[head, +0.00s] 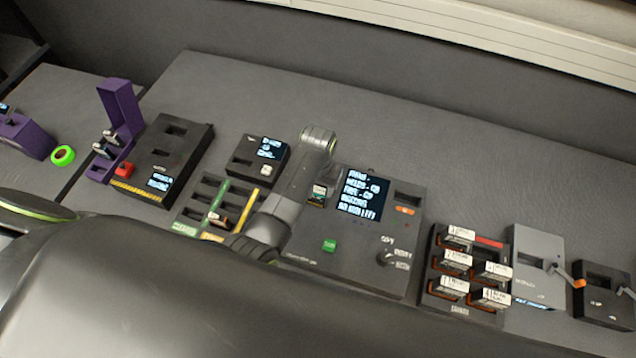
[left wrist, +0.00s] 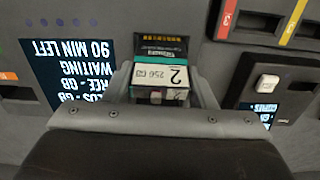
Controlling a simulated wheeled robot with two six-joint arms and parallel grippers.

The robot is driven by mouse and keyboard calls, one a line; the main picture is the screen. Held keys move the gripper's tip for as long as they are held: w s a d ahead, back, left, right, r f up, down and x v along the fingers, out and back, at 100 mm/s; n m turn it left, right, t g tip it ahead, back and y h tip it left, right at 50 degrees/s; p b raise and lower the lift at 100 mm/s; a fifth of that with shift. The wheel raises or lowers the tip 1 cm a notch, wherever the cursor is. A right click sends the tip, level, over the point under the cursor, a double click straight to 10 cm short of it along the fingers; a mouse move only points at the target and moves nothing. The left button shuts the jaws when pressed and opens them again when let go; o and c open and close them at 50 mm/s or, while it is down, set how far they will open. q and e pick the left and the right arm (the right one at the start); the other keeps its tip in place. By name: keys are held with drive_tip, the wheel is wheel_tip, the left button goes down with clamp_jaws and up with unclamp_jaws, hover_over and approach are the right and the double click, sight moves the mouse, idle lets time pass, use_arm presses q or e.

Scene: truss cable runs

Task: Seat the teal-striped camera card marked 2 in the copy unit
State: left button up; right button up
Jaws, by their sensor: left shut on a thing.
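The teal-striped card (left wrist: 160,74) shows in the left wrist view, with a white end label reading "2" and "256" and a black face above it. My left gripper (left wrist: 160,92) is shut on it, one finger at each side. In the head view the card (head: 318,194) is small, beside the left edge of the copy unit's screen. The copy unit (head: 345,260) is a dark box with a lit screen (head: 362,193), a green button and a knob. I cannot tell whether the card is in a slot or above it. My right gripper is not in view.
Left of the copy unit are a slotted tray (head: 196,216) with coloured strips, a small screen unit (head: 240,158) and a black box with a red button (head: 172,150). Right of it stand a rack of white-labelled cards (head: 437,270) and a grey unit (head: 535,248). The table behind is clear.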

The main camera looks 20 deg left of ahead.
use_arm(q)
drive_tip(key=shift+f, duration=0.1)
idle(0.8)
drive_tip(key=o, duration=1.7)
drive_tip(key=shift+c, duration=0.2)
drive_tip(key=shift+f, duration=0.1)
drive_tip(key=shift+r, duration=3.8)
